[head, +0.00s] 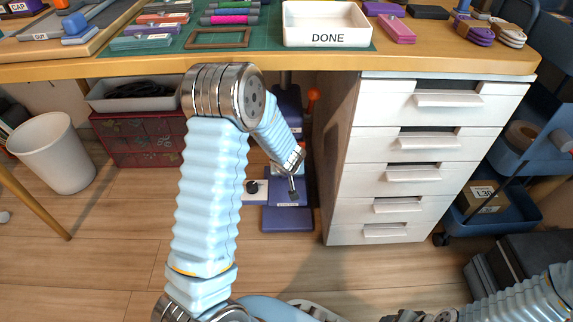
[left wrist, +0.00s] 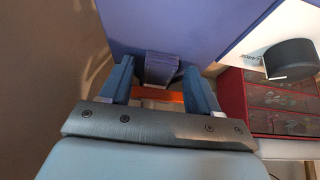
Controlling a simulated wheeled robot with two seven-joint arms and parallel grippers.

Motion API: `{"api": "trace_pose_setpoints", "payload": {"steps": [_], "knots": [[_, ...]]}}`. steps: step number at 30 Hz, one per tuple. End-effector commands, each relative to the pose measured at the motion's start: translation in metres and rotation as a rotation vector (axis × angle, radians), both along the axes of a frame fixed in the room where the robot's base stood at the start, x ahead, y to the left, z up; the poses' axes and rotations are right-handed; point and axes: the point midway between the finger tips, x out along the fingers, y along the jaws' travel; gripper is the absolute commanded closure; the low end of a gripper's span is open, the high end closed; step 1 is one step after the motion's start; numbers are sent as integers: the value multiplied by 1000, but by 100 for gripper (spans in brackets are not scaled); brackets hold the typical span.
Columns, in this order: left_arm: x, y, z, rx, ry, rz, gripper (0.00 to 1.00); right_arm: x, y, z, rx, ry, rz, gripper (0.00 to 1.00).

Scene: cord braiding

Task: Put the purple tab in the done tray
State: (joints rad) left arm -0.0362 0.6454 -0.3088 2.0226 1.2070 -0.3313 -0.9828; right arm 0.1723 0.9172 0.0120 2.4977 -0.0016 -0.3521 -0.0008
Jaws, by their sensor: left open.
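The white tray labelled DONE (head: 328,40) stands near the table's front edge and looks empty. My left arm reaches down below the table, and its gripper (head: 292,186) is small in the head view, in front of a purple stand on the floor. In the left wrist view my left gripper (left wrist: 160,88) is open, with a small purple block (left wrist: 161,67) beyond and between its fingers. I cannot tell whether this block is the purple tab or part of the purple stand (head: 287,218), nor whether the fingers touch it. My right gripper is out of view.
A table edge (head: 120,68) overhangs my left gripper. A white drawer unit (head: 425,150) stands to its right, a red patterned chest (head: 140,140) to its left. A green mat (head: 262,38) carries a brown frame (head: 218,38). A pink block (head: 397,30) lies right of the tray.

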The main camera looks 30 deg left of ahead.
Motion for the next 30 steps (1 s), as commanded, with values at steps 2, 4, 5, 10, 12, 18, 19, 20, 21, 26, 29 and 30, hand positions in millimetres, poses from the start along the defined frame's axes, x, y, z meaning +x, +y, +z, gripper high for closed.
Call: {"api": "trace_pose_setpoints", "payload": {"steps": [2, 4, 5, 10, 12, 18, 19, 20, 21, 26, 29, 30], "knots": [[0, 0, 0, 0, 0, 0, 38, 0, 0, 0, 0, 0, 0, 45], [0, 0, 0, 0, 0, 0, 44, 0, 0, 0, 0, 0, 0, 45], [0, 0, 0, 0, 0, 0, 49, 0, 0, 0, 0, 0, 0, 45], [0, 0, 0, 0, 0, 0, 75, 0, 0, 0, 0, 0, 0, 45], [0, 0, 0, 0, 0, 0, 86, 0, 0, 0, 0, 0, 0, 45], [-7, -4, -1, -1, 1, 0, 86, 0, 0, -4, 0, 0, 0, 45], [-9, -5, -1, 0, 1, 1, 86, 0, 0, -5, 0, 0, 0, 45], [-11, -7, -1, 0, 1, 1, 86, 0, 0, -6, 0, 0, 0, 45], [-14, -8, -1, -1, 1, 0, 86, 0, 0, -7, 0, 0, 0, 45], [-25, -15, 0, 0, 0, 0, 86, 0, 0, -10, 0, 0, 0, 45], [-31, -20, 0, 0, 0, -1, 86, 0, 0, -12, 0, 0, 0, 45], [-34, -21, 0, 0, 1, -1, 86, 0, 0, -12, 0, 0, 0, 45]]}}
